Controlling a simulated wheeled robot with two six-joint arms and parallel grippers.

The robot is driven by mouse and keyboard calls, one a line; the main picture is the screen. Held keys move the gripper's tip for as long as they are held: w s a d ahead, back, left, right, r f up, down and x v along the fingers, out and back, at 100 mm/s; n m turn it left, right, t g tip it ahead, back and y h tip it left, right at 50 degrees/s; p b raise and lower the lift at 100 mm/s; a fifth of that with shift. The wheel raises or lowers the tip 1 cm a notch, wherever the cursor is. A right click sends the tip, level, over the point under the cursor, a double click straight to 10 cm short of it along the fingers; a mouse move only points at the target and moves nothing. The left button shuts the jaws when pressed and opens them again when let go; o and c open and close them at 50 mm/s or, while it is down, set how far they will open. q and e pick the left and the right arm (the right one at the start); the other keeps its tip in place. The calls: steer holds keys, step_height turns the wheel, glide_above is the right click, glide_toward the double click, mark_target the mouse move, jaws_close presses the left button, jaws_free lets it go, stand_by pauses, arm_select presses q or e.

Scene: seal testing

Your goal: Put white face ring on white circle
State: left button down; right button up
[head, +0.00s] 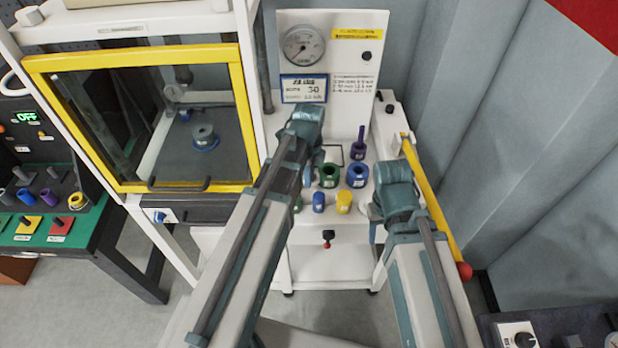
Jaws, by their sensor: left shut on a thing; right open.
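My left gripper (312,172) is over the left part of the white bench top (385,118), mostly hidden behind its own arm. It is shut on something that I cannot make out. I cannot pick out the white face ring in this view. No white circle shows clearly; a dark square outline (333,146) is on the bench just right of the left gripper, partly covered. My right gripper (374,216) is open near the bench's right front edge, partly hidden by its wrist.
Green (329,176) and blue (357,176) rings, a purple post (361,140) and small blue (319,202) and yellow (344,202) pieces stand between the grippers. A gauge panel (330,55) rises behind. A yellow-framed cabinet (243,110) is left; a yellow bar (432,195) is right.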

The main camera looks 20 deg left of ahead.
arm_select(q)
step_height(320, 180, up, 4)
steer(key=shift+f+p, duration=0.25)
steer(key=shift+p, duration=0.85)
step_height(320, 180, down, 4)
steer(key=b, duration=0.3)
steer(key=shift+b, duration=0.4)
steer(key=shift+r, duration=0.2)
steer(key=shift+d+r, duration=0.1)
steer(key=shift+r, duration=0.05)
arm_select(e)
steer(key=shift+r, duration=0.1)
